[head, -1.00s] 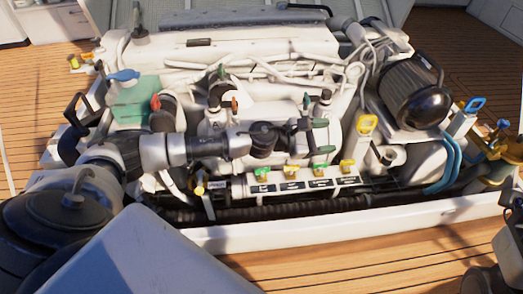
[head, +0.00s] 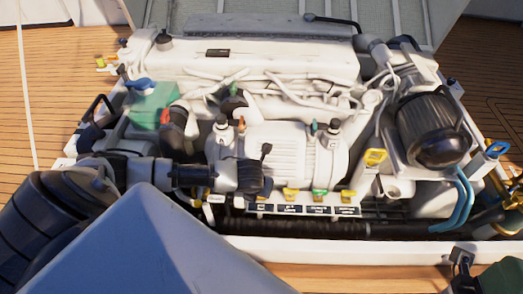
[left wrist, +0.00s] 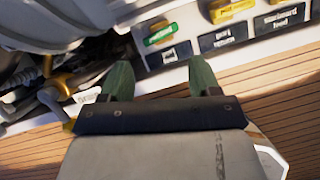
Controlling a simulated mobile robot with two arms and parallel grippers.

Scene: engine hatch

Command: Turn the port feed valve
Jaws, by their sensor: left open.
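The valve panel (head: 330,209) runs along the front of the engine, with several small handles over dark labels. In the left wrist view the port feed valve's green handle (left wrist: 160,33) sits above the leftmost label (left wrist: 168,54), which is hard to read. My left gripper (left wrist: 163,82) is open, its two green fingers apart and empty just below that label, apart from the handle. In the head view my left gripper (head: 266,178) covers the left end of the panel and hides this valve. Part of my right arm (head: 462,262) shows at the bottom right; its jaws cannot be made out.
A yellow handle (head: 291,194), a green one (head: 319,194) and another yellow one (head: 348,196) stand to the right on the panel. A larger yellow handle (head: 375,157) is beyond. The white hatch edge (head: 340,247) and wooden deck lie in front.

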